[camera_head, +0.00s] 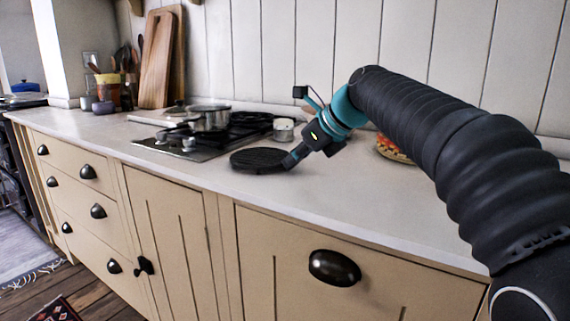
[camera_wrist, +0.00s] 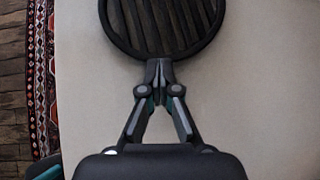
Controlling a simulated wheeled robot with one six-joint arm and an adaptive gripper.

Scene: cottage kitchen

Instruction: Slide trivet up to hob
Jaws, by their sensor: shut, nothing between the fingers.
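The trivet (camera_head: 258,160) is a round black slatted disc lying flat on the pale worktop. The hob (camera_head: 196,148) lies just to its left in the head view, with a small strip of worktop showing between them. My gripper (camera_head: 288,163) is shut and empty, its tips low at the trivet's right edge. In the wrist view the trivet (camera_wrist: 165,22) fills the top, partly cut off by the frame. The shut fingertips (camera_wrist: 159,66) are at its near rim and seem to touch it.
A steel pan (camera_head: 209,118) stands on the hob. A small light pot (camera_head: 284,130) stands behind the trivet. A plate of food (camera_head: 392,150) is partly hidden behind my arm. The worktop (camera_head: 330,195) in front is clear down to its edge.

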